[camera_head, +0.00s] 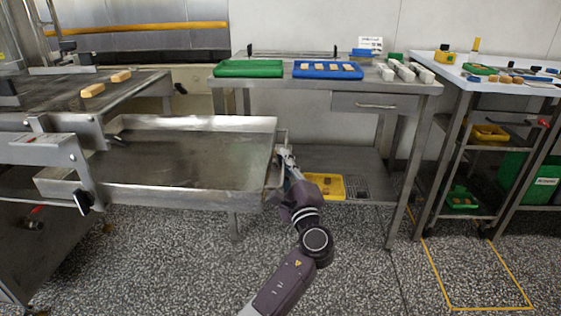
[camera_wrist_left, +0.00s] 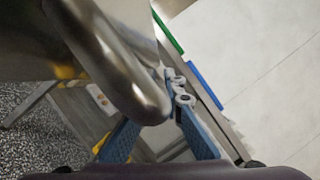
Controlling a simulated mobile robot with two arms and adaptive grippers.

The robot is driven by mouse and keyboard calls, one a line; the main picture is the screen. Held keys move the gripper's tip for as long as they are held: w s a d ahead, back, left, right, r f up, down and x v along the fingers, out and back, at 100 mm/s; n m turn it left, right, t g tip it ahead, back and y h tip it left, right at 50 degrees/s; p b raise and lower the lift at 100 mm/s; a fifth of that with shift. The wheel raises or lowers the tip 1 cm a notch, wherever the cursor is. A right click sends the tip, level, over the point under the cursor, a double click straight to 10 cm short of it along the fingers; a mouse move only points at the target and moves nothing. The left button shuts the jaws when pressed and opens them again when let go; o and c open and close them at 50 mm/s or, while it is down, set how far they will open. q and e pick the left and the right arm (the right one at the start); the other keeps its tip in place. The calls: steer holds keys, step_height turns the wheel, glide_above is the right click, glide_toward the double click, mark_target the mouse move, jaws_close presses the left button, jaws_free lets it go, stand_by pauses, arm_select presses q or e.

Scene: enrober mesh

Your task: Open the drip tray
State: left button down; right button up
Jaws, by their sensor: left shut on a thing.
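The drip tray (camera_head: 185,158) is a wide, shallow steel pan on the left in the head view. It extends out to the right from under the enrober's mesh belt frame (camera_head: 60,100), with its inside showing and bare. My left gripper (camera_head: 283,160) is at the tray's right end, shut on the handle there. In the left wrist view a rounded shiny metal bar (camera_wrist_left: 128,75), the handle, lies between the blue fingers of my left gripper (camera_wrist_left: 158,128). The handle is mostly hidden by the gripper in the head view. My right gripper is not in view.
A steel table (camera_head: 300,82) with a green tray (camera_head: 248,68) and a blue tray (camera_head: 328,70) stands behind right of my gripper. A yellow tray (camera_head: 335,194) sits on its lower shelf. A second cart (camera_head: 490,80) is further right. Speckled floor in front is clear.

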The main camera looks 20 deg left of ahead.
arm_select(q)
steer(key=shift+f, duration=0.15)
steer(key=c, duration=2.3)
jaws_free()
steer(key=shift+s, duration=0.1)
steer(key=v, duration=1.2)
steer(key=shift+d, duration=0.1)
